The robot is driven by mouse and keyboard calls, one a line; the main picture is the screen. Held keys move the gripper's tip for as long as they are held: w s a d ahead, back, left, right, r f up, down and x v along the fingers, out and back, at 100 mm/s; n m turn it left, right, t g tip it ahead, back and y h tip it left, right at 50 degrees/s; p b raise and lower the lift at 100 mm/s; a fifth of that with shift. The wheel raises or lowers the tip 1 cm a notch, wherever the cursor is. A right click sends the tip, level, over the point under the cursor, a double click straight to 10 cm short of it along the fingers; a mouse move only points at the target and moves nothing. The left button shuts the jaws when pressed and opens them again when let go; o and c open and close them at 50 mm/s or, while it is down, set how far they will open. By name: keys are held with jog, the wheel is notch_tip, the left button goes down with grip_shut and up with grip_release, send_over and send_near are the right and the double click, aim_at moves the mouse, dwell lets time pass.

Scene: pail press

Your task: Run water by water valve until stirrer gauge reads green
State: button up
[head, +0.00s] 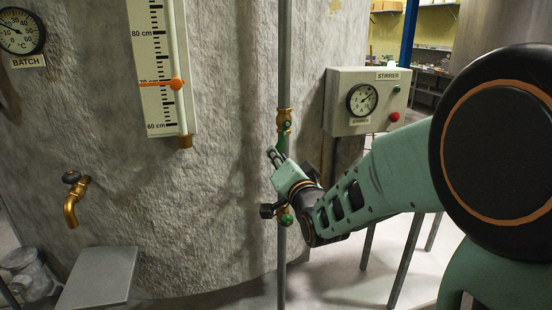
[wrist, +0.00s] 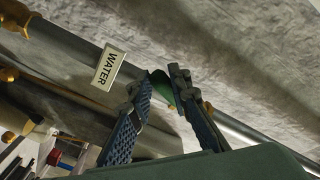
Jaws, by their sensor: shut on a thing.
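The water valve sits on a thin vertical pipe (head: 283,60) in front of the vat. Its brass body (head: 284,117) and a green handle (head: 281,142) show just above my gripper (head: 275,157). In the wrist view the green handle (wrist: 162,87) lies between my two fingers (wrist: 166,80), with a WATER label (wrist: 109,68) beside it. My gripper is shut on the handle; the fingers partly hide it. The stirrer gauge (head: 362,99) is a round dial on a grey box. Its needle appears to point to the upper right; I cannot make out a green zone.
The grey stirrer box (head: 345,122) carries a green and a red button (head: 394,117). On the rough vat wall (head: 225,80) are a level scale (head: 157,50) with an orange pointer, a batch thermometer (head: 18,31) and a brass tap (head: 72,200). A grey plate (head: 97,278) lies below.

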jog(key=shift+d, duration=0.2)
jog(key=shift+o, duration=0.2)
jog(key=shift+w+d, duration=0.2)
jog(key=shift+d, duration=0.4)
jog(key=shift+w+d, duration=0.2)
jog(key=shift+d, duration=0.35)
jog(key=o, duration=0.9)
jog(key=shift+o, duration=0.2)
jog(key=shift+a+f, duration=0.1)
jog(key=shift+s, duration=0.15)
